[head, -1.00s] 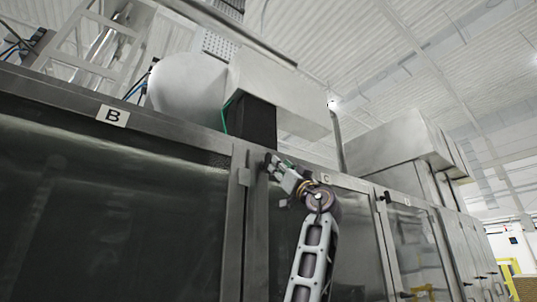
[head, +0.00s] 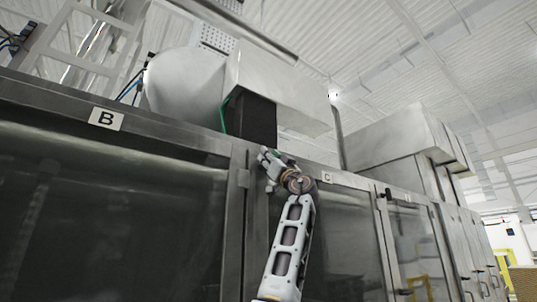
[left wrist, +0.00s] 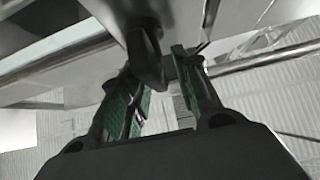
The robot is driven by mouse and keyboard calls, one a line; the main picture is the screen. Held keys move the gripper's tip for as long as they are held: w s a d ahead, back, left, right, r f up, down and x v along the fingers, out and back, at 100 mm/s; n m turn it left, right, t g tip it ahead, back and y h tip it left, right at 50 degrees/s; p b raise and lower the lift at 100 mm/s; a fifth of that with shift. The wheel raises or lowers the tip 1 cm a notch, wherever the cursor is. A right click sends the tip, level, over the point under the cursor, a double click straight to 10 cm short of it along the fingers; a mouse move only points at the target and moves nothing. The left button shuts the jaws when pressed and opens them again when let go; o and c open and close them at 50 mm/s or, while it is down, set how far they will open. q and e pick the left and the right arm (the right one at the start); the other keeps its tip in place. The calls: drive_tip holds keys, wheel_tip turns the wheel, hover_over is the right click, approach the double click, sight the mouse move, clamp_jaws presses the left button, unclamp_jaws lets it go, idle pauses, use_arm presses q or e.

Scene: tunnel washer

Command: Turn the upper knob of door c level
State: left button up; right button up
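Door c (head: 335,235) is a dark glazed door in a steel frame, with its C label (head: 327,177) above it. My left gripper (head: 264,158) is at the upper left corner of this door, in front of the frame. In the left wrist view a dark elongated knob (left wrist: 147,58) shows between the tips of my left gripper (left wrist: 160,75). Its green-lined fingers stand apart, one on each side of the knob, with a gap visible. I cannot tell whether either finger touches it. In the head view my gripper hides the knob. My right gripper is out of sight.
Door B, with its label (head: 107,118), is to the left. A steel post with a latch plate (head: 243,178) stands between the two doors. Another door with a dark knob (head: 388,194) is to the right. Steel housings rise above the doors.

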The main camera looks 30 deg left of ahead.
use_arm(q)
drive_tip(key=shift+w+a+r, duration=0.1)
drive_tip(key=shift+a+r, duration=0.2)
drive_tip(key=shift+a, duration=0.05)
clamp_jaws()
